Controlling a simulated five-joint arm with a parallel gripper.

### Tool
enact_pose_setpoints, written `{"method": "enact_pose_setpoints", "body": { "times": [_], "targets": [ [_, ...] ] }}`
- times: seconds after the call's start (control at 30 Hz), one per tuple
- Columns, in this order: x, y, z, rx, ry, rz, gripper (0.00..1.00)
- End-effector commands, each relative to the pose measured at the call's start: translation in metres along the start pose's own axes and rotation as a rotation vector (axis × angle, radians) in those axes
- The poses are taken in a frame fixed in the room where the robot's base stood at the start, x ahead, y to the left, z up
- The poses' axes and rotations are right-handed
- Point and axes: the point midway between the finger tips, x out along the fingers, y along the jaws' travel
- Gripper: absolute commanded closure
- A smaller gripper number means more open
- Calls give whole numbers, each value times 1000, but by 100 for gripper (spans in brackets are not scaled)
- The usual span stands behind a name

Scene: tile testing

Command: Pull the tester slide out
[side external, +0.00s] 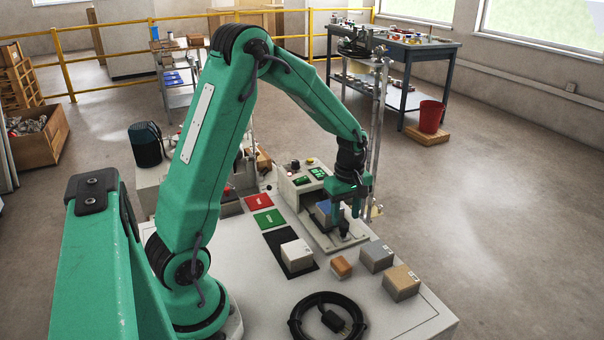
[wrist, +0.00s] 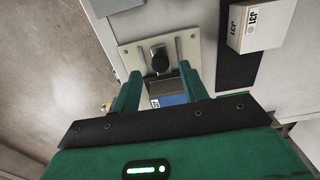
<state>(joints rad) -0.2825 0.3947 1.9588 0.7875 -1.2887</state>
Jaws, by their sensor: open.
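The tester (side external: 299,190) is a pale box with green displays on the bench. A light metal plate with corner holes (wrist: 188,47) lies at its front and bears an upright black knob (wrist: 160,60); the knob also shows in the side view (side external: 344,228). A blue block with a white label (wrist: 173,92) sits behind the knob, partly hidden by my gripper; it also shows in the side view (side external: 323,213). My gripper (wrist: 160,73) points down, open, with its fingers on either side of the knob. I cannot tell whether they touch it.
A white block (side external: 297,255) stands on a black mat (side external: 278,241). An orange block (side external: 341,267), a grey block (side external: 376,256) and a tan block (side external: 401,283) stand near the plate. Red (side external: 258,201) and green (side external: 269,220) pads lie left; a coiled cable (side external: 300,322) lies at the front.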

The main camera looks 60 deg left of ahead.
Motion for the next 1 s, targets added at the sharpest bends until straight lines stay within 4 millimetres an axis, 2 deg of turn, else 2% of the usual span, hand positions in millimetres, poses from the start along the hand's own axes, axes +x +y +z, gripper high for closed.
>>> {"method": "enact_pose_setpoints", "body": {
  "times": [0.43,1.0],
  "targets": [
    [-24,0,0,0,0,0,56],
    [-32,-2,2,23,2,8,56]
  ]
}}
